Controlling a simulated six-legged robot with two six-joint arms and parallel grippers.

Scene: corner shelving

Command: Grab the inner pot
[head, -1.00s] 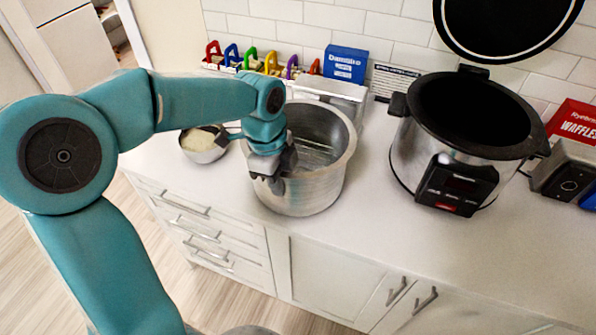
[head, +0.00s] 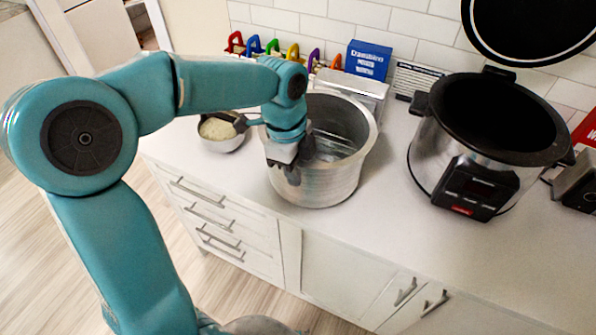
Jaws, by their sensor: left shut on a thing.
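The inner pot (head: 338,180) is a silver metal pot, open at the top, upright on the white counter. My left gripper (head: 290,172) is at the pot's left rim, shut on its wall, with the fingers pointing down. The gripper and wrist hide part of the left rim. The rice cooker (head: 436,152) stands to the right of the pot with its black lid (head: 528,25) raised and its dark inside showing. My right gripper is not in view.
A bowl of rice (head: 222,132) with a dark handle sits left of the pot. Behind stand a blue box (head: 367,60), a silver box-like thing (head: 352,86) and colourful clips (head: 272,48). A dark appliance (head: 580,185) is at the right edge. Counter in front of the cooker is clear.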

